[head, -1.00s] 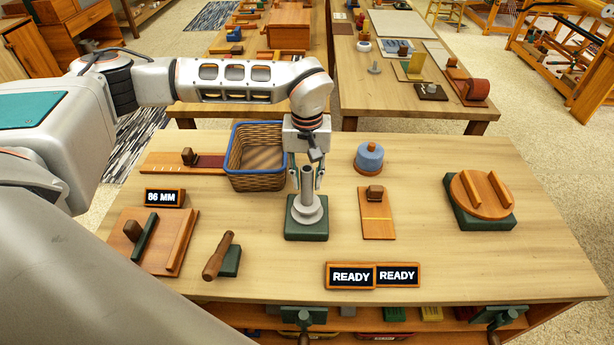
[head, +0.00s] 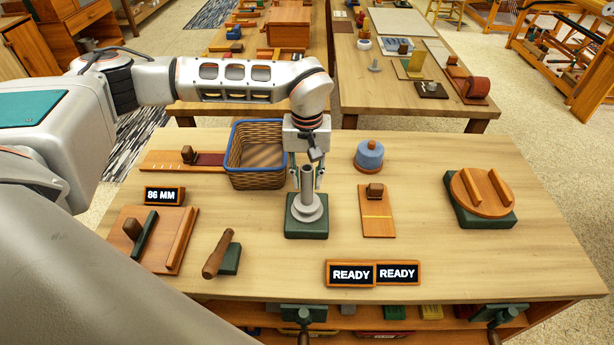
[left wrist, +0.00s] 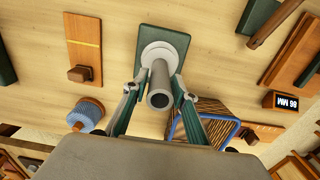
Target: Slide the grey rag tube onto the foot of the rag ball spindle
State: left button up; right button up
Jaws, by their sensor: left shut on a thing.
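The grey rag tube (head: 307,180) stands upright over the round pale grey foot (head: 308,212) of the spindle, on a dark green base (head: 306,231). My left gripper (head: 306,186) comes down from above and is shut on the tube, one finger on each side. In the left wrist view the tube's open end (left wrist: 160,101) faces the camera, and the foot (left wrist: 161,54) shows behind it. The tube's lower end is at or very close to the foot; I cannot tell whether they touch. No spindle shaft shows; the tube hides any part inside it. My right gripper is not in view.
A blue-rimmed wicker basket (head: 257,181) stands close left of the gripper. A blue round piece with a knob (head: 369,158) and a wooden board with a block (head: 377,222) are to the right.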

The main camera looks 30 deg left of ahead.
pick_arm(q)
jog(key=shift+f+b, duration=0.5)
jog(key=shift+f, duration=0.65)
jog(key=o, duration=1.2)
notch_tip(320, 180, up, 12)
jog(key=shift+r, duration=0.1)
dwell(0.9)
